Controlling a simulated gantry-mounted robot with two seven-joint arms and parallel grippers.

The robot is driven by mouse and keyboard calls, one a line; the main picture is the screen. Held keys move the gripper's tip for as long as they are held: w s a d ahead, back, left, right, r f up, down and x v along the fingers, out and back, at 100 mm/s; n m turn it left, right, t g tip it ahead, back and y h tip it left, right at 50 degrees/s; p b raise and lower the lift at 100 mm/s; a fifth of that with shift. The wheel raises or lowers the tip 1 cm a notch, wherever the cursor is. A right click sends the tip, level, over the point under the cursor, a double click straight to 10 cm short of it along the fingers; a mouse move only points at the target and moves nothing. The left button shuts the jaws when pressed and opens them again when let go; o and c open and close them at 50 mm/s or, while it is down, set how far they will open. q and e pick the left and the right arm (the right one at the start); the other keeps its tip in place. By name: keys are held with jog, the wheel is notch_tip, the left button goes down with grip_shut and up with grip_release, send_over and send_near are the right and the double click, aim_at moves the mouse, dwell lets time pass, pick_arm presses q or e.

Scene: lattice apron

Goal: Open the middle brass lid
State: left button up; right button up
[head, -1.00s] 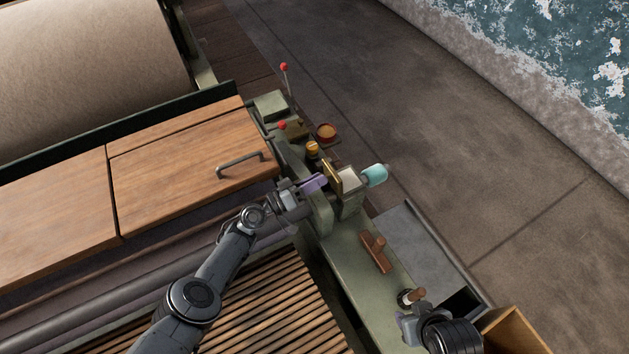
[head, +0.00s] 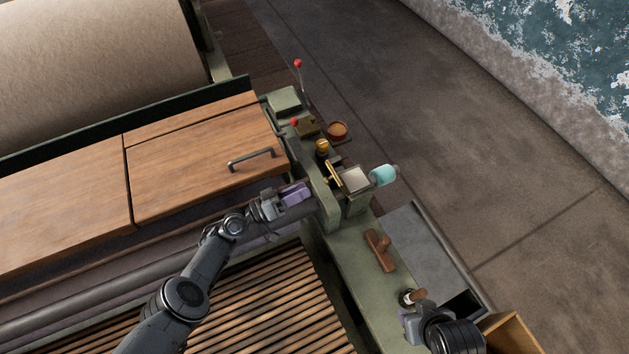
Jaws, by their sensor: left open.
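The brass lid (head: 334,176) stands raised at the left edge of a small box on the green side frame. The pale square inside of the box (head: 355,179) shows to its right. My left gripper (head: 299,193), with purple fingers, is left of the lid, apart from it, open and empty. My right gripper (head: 406,317) is at the lower right, beside a small brown-and-white item (head: 413,297). Its fingers are too small and partly hidden to tell whether they are open.
A teal cylinder (head: 383,175) sticks out right of the box. A brass knob (head: 322,148), an orange-brown round cup (head: 337,131) and red-tipped levers (head: 298,63) stand behind. A brown wooden handle piece (head: 379,250) lies on the frame in front. A wooden panel has a grey handle (head: 252,159).

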pick_arm(q)
jog(key=shift+v, duration=1.3)
